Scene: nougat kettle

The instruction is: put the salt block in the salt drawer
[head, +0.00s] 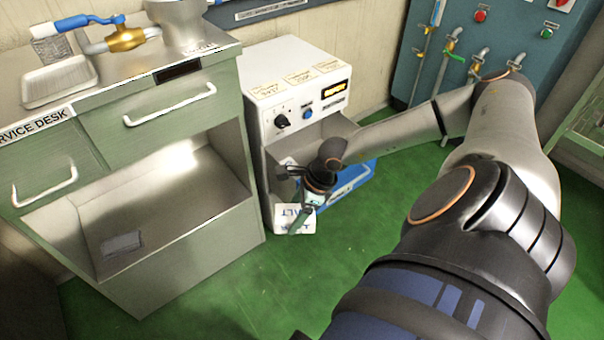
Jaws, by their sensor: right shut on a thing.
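The salt block (291,226) is a white block with upside-down "SALT" lettering, low in front of the white cabinet (264,123). My right gripper (302,211) reaches down from the right and is shut on the block, hiding part of it. An open drawer-like tray (307,137) with a grey inside sticks out of the cabinet, with blue (362,173) on its lower right side. My right wrist and forearm cover much of this part. Whether it is the salt drawer I cannot read. The block hangs in front of and below it. My left gripper is out of view.
A green service desk (228,130) with closed handled drawers and an open lower bay stands at left. A blue-green panel (405,62) with pipes and buttons stands at the back right. Green floor (245,290) is clear in front of the cabinet.

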